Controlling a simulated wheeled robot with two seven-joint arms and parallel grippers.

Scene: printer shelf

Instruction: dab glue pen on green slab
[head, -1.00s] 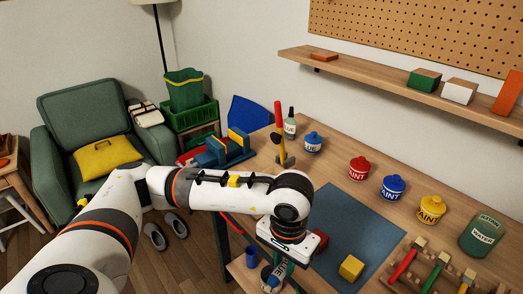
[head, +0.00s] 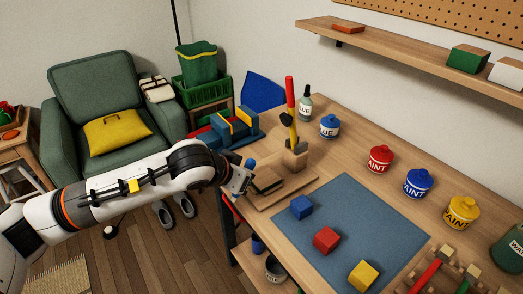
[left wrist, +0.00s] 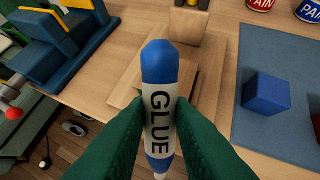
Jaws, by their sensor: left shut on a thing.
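My left gripper (head: 245,182) is shut on the glue pen at the table's left edge. In the left wrist view the green fingers (left wrist: 155,118) clasp the white, blue-ended glue pen (left wrist: 160,92), marked GLUE, with its narrow tip at the bottom of the picture. In the head view only the pen's blue end (head: 251,163) shows clearly. A dark slab (head: 268,183), its green hard to make out, lies on a wooden board (head: 288,192) just right of the gripper. In the left wrist view the pen and fingers largely hide it. I cannot tell whether the tip touches it. My right gripper is not in view.
A wooden block with a red-and-yellow tool (head: 291,115) stands behind the slab. A blue mat (head: 345,220) holds blue (head: 301,207), red (head: 326,240) and yellow (head: 363,275) cubes.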

